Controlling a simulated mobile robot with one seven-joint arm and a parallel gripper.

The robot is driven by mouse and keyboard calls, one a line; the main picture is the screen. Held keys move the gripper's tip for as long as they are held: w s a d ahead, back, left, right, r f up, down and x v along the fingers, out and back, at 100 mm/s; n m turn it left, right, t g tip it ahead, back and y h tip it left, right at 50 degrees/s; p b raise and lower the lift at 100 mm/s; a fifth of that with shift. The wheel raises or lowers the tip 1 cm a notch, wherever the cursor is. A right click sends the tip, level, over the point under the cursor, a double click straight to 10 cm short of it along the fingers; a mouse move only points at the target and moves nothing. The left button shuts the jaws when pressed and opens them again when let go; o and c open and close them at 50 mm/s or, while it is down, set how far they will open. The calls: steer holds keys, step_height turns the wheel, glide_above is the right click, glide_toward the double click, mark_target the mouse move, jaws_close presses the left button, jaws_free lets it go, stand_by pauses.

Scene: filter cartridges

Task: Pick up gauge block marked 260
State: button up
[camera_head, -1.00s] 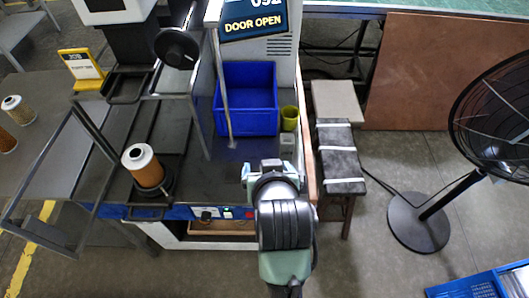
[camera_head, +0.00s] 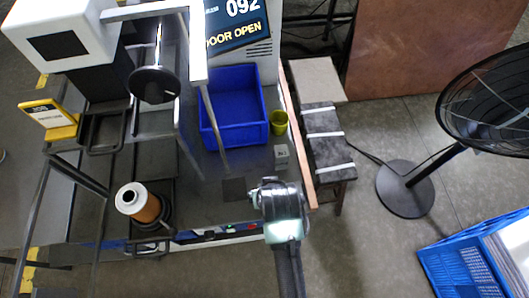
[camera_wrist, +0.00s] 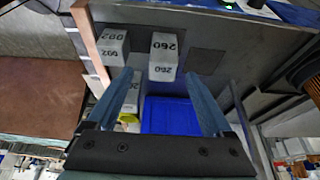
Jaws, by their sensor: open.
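The gauge block marked 260 (camera_wrist: 163,57) is a light grey block with dark digits, standing on the dark worktop in the wrist view. My gripper (camera_wrist: 159,82) is open and empty. Its fingertips point towards the block, which shows between and beyond them, apart from them. A similar grey block (camera_wrist: 112,45) is to its left, with digits that look like 280. In the head view my gripper (camera_head: 264,186) is over the worktop's front edge. A small grey block (camera_head: 282,157) shows just beyond it; I cannot tell which block this is.
A blue bin (camera_head: 236,112) and a yellow-green cup (camera_head: 279,122) stand beyond the blocks. A dark square patch (camera_head: 234,190) lies left of my gripper. An orange filter cartridge (camera_head: 139,203) stands further left. A wooden edge (camera_head: 299,150) bounds the worktop on the right.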

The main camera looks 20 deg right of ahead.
steer(key=shift+w+p+x, duration=0.1)
steer(key=shift+p+x, duration=0.05)
steer(key=shift+x, duration=1.9)
steer(key=shift+w+p+x, duration=0.15)
steer(key=shift+x, duration=1.9)
steer(key=shift+a+r, duration=0.1)
steer(key=shift+a, duration=0.05)
jaws_close()
